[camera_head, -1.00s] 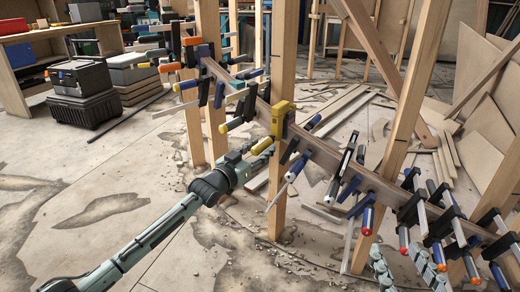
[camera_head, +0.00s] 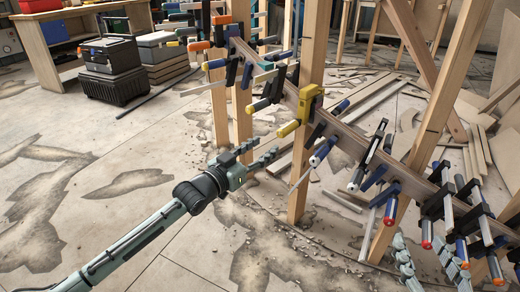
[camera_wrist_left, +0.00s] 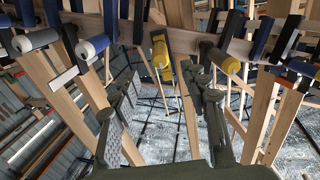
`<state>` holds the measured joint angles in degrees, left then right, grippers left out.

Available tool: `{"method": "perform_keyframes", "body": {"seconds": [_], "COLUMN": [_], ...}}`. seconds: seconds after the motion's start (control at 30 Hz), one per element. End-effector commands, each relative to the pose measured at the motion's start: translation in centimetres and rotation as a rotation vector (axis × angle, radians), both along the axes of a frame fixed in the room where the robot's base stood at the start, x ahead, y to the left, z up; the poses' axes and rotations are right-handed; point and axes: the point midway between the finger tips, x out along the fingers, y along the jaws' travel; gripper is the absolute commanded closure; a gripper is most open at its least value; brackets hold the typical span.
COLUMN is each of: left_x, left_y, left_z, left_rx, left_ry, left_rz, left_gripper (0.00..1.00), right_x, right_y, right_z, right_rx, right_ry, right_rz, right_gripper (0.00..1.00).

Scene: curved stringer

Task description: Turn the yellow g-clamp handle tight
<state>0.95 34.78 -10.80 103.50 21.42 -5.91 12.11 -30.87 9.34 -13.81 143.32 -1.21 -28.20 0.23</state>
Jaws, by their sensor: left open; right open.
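The yellow g-clamp (camera_head: 309,104) is fixed on the wooden stringer (camera_head: 346,136) beside an upright post. Its yellow handle (camera_head: 288,129) points down and left, and it shows above the middle of the left wrist view (camera_wrist_left: 160,50). My left gripper (camera_head: 262,155) is open and empty, below and left of the handle, apart from it. In the left wrist view its two fingers (camera_wrist_left: 160,88) stand wide apart, with the handle beyond and above their tips. My right gripper (camera_head: 420,244) is open at the lower right, its fingers pointing up, below the stringer.
A black-bodied clamp with a yellow handle (camera_head: 260,104) sits just left of the g-clamp. Several blue-handled clamps (camera_head: 318,155) line the stringer to the right. Wooden posts (camera_head: 306,190) stand along it. The floor at left is clear; a black toolbox (camera_head: 110,56) stands behind.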

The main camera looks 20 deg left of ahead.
Motion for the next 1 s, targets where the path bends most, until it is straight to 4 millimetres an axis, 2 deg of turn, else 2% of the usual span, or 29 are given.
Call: {"method": "perform_keyframes", "body": {"seconds": [0.47, 0.77, 1.0], "left_x": [-0.7, -2.6, -2.6], "left_y": [0.2, 0.7, 0.7], "left_z": [0.1, 0.1, 0.1], "left_rx": [0.000, 0.000, 0.000], "left_ry": [0.000, 0.000, -0.001], "left_rz": [-0.001, -0.001, -0.001], "left_gripper": [0.55, 0.55, 0.55], "right_x": [0.0, 0.0, 0.0], "right_y": [0.0, 0.0, 0.0], "right_z": [0.2, 1.5, 1.4], "right_rx": [0.000, 0.000, 0.000], "right_ry": [0.000, 0.000, 0.000], "right_rz": [0.000, 0.000, 0.000], "right_gripper": [0.53, 0.53, 0.53]}}
